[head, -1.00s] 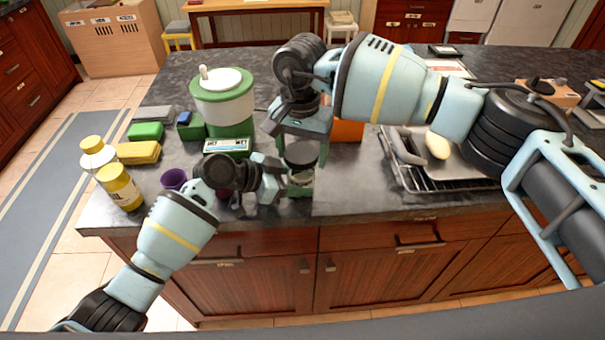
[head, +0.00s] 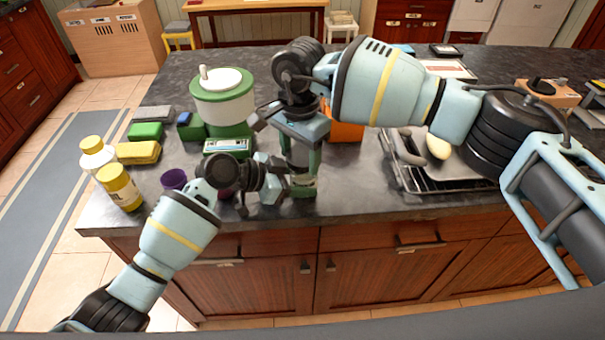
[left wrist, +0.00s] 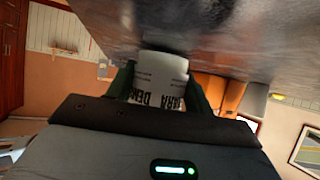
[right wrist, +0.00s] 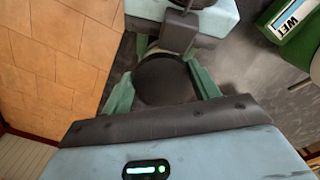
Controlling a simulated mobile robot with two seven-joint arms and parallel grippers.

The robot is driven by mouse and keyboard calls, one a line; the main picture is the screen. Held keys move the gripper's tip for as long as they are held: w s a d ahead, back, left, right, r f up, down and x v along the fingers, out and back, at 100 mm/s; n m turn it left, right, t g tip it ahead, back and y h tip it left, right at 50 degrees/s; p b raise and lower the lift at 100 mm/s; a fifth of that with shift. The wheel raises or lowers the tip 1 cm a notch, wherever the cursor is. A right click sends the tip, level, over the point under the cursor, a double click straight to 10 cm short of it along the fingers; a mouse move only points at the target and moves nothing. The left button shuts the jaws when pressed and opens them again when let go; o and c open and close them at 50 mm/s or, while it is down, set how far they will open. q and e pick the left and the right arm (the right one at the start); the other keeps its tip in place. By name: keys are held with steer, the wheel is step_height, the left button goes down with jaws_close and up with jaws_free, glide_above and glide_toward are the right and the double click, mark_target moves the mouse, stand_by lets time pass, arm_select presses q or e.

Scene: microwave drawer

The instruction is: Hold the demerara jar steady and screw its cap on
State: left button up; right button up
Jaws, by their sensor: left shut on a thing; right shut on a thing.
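The demerara jar (head: 304,184) stands upright near the counter's front edge. Its white label with dark lettering shows in the left wrist view (left wrist: 156,84). My left gripper (head: 288,183) is shut on the jar from the left, with a green finger on either side. My right gripper (head: 302,160) points down from above the jar. In the right wrist view, its green fingers are shut around the round black cap (right wrist: 165,80). The cap is at the jar's mouth, mostly hidden by the fingers in the head view. I cannot tell how far it is threaded.
A green-and-white canister (head: 224,100) stands behind left, with a green labelled box (head: 228,146) before it. A purple cup (head: 174,179) and yellow-capped bottles (head: 120,187) are left. A wire rack with a tray (head: 440,178) is right. The counter between jar and rack is clear.

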steer(key=shift+s+d+f, duration=0.1)
steer(key=shift+s+f, duration=0.1)
steer(key=shift+f, duration=0.25)
steer(key=m, duration=0.4)
steer(key=shift+d+m, duration=0.1)
steer(key=shift+m, duration=2.5)
steer(key=m, duration=0.4)
steer(key=shift+s+m, duration=0.1)
steer(key=shift+m, duration=0.2)
steer(key=o, duration=1)
steer(key=shift+a, duration=0.2)
